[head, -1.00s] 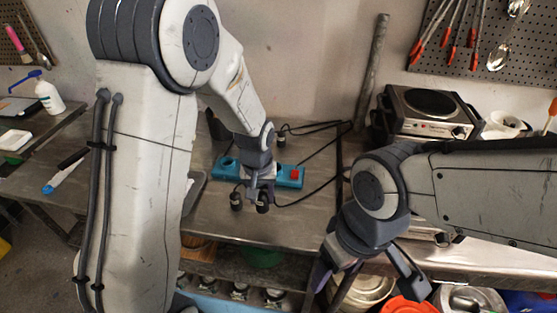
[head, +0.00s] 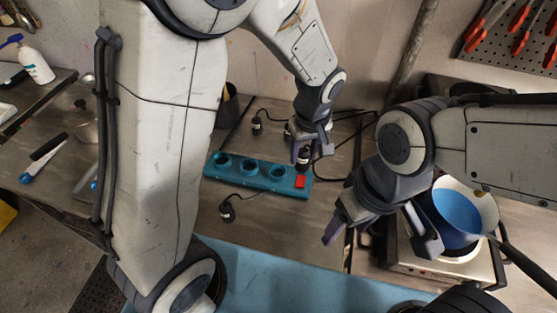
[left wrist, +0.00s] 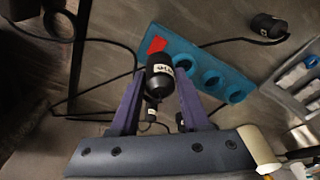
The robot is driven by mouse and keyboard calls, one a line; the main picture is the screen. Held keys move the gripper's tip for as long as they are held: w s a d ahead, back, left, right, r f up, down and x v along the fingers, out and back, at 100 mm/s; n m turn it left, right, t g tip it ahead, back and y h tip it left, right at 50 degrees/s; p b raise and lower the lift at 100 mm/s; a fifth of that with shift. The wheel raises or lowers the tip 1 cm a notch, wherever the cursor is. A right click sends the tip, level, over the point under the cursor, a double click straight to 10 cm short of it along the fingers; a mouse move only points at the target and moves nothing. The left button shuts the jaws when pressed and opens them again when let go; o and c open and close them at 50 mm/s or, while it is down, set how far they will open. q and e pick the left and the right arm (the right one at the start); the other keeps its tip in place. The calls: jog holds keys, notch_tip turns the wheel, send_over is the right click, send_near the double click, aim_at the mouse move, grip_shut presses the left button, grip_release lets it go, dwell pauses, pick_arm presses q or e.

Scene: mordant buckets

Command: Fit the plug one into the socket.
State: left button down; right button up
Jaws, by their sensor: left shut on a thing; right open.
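The teal socket strip (head: 235,173) lies on the metal table with several round sockets and a red switch (head: 300,181) at its right end. My left gripper (head: 304,150) is shut on a black plug (head: 303,158), above the strip's right end near the switch. In the left wrist view the held plug (left wrist: 160,77) sits between the fingers, its white label too small to read surely. The strip (left wrist: 180,45) lies beyond it. The held plug appears apart from the sockets. My right gripper (head: 381,242) is open and empty, right of the strip.
Another black plug (head: 257,127) stands behind the strip, and one (head: 226,209) lies in front; black cords run across the table. A blue-lined pot (head: 460,208) on a hotplate stands right of my right gripper. My left arm covers the table left of the strip.

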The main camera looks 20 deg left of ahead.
pick_arm(q)
jog(key=a+f, duration=0.1)
jog(key=a, duration=0.1)
jog(key=w+a+f+p, duration=0.1)
jog(key=a, duration=0.1)
jog(key=a+f, duration=0.2)
jog(key=shift+w+a+f+p, duration=0.1)
jog(key=shift+w+a+p, duration=0.2)
jog(key=shift+w+a, duration=0.1)
notch_tip(320, 180, down, 4)
jog(key=shift+f, duration=0.1)
jog(key=shift+f, duration=0.2)
jog(key=shift+c, duration=1.9)
grip_release()
jog(key=shift+r, duration=0.1)
